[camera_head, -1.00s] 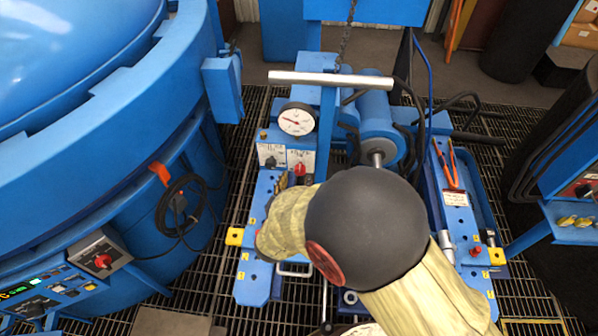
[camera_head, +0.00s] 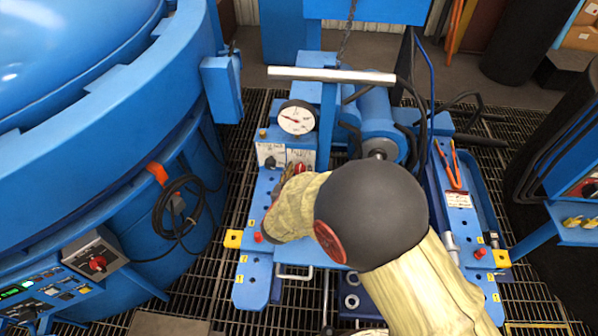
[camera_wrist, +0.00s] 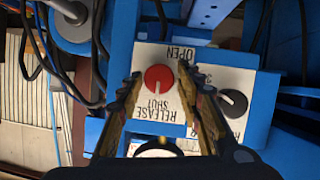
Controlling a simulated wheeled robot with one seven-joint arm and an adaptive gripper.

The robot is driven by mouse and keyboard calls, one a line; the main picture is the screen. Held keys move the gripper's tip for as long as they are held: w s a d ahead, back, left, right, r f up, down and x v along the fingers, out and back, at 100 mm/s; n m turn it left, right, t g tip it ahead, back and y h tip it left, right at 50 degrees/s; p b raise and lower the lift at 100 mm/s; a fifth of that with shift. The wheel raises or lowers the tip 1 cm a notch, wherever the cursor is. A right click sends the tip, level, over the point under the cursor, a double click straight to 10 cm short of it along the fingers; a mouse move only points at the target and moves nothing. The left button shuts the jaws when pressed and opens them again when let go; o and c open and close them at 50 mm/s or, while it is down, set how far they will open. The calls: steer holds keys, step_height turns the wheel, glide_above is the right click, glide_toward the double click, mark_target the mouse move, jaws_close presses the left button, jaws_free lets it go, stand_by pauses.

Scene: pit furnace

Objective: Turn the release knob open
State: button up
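The red release knob (camera_wrist: 158,79) sits on a white plate lettered RELEASE, SHUT and OPEN, which appears upside down in the wrist view. The knob's white mark points toward SHUT. My gripper (camera_wrist: 160,73) is open, with one finger on each side of the knob and gaps visible between. I cannot tell how far the fingertips are from the plate. In the head view the red knob (camera_head: 299,168) shows on the front of the blue stand, partly covered by my gripper (camera_head: 290,174).
A black knob (camera_wrist: 233,103) on its own white plate sits close beside the right finger. A round gauge (camera_head: 296,118) stands above the panel, and a silver bar (camera_head: 332,76) crosses above it. The large blue furnace (camera_head: 100,130) fills the left.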

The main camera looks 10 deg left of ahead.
steer(key=c, duration=0.8)
